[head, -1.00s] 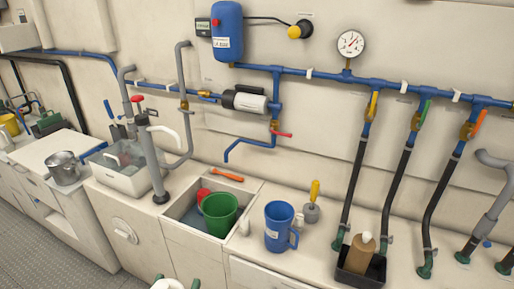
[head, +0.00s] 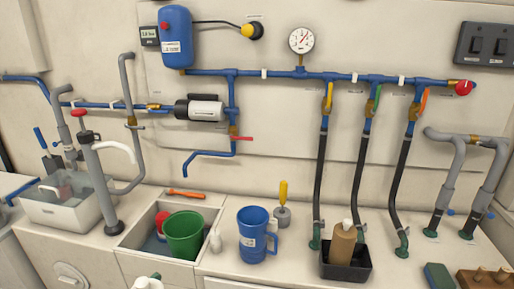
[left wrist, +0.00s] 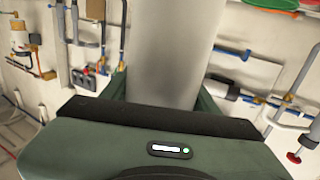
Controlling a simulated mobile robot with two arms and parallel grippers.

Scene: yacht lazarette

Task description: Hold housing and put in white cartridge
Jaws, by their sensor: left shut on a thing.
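In the left wrist view, my left gripper (left wrist: 162,98) has its dark green fingers shut on a wide, smooth, pale grey cylinder (left wrist: 170,50). The cylinder runs out of the top of that view, so its far end is hidden. I cannot tell from its surface whether it is the housing or the white cartridge. In the head view, a white top (head: 147,283) with a bit of green finger beside it shows at the bottom edge, mostly cut off. My right gripper is not in view. No other housing or cartridge can be made out for certain.
A sink (head: 140,232) holds a green bucket (head: 184,238). Blue pipes (head: 285,73) and black hoses (head: 320,190) cover the wall.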

